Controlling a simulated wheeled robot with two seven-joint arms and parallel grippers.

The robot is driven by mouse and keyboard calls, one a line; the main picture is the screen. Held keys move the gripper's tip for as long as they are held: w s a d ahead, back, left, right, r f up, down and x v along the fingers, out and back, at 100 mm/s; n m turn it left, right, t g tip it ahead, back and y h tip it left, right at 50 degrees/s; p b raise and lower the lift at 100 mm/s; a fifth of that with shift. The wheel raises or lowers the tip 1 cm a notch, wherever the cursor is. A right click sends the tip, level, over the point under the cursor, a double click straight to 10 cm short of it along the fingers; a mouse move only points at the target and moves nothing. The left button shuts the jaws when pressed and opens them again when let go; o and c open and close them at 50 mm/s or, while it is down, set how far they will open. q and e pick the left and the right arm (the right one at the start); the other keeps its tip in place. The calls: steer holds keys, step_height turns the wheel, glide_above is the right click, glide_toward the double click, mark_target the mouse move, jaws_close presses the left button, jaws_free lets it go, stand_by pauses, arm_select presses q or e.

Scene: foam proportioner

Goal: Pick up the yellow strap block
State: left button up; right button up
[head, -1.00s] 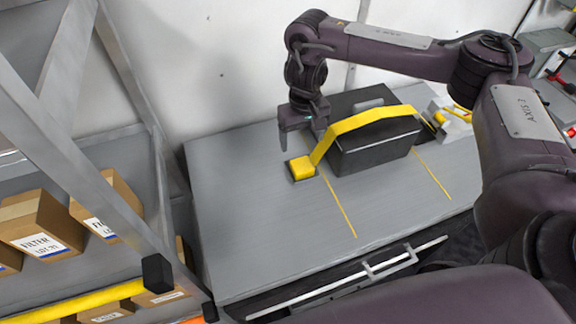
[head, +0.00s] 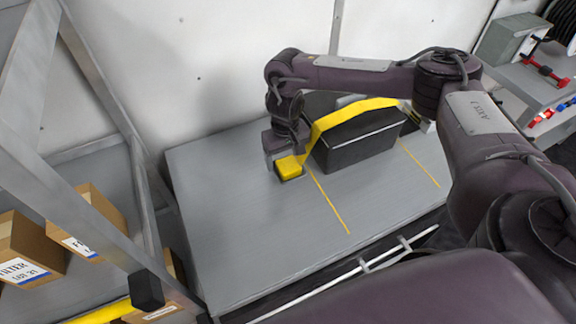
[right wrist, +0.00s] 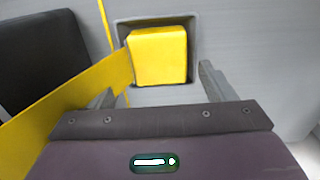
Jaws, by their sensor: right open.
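The yellow strap block (head: 289,168) sits in a small dark square recess on the grey table, at the end of a yellow strap (head: 340,118). In the right wrist view the block (right wrist: 158,56) lies in its grey recess just beyond the fingertips. My right gripper (head: 284,152) is low beside and behind the block. In the right wrist view its open fingers (right wrist: 160,85) stand apart, empty, with the block's near edge roughly between their lines. Whether a finger touches the strap I cannot tell. My left gripper is not in view.
A black case (head: 358,142) stands right of the block, with the strap running over it. Yellow lines mark the grey table (head: 235,220), whose front left is clear. A metal shelf with cardboard boxes (head: 95,215) stands at left; a white wall is behind.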

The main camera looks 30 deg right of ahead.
steer(key=c, duration=1)
steer(key=shift+c, duration=0.6)
steer(key=shift+r, duration=0.15)
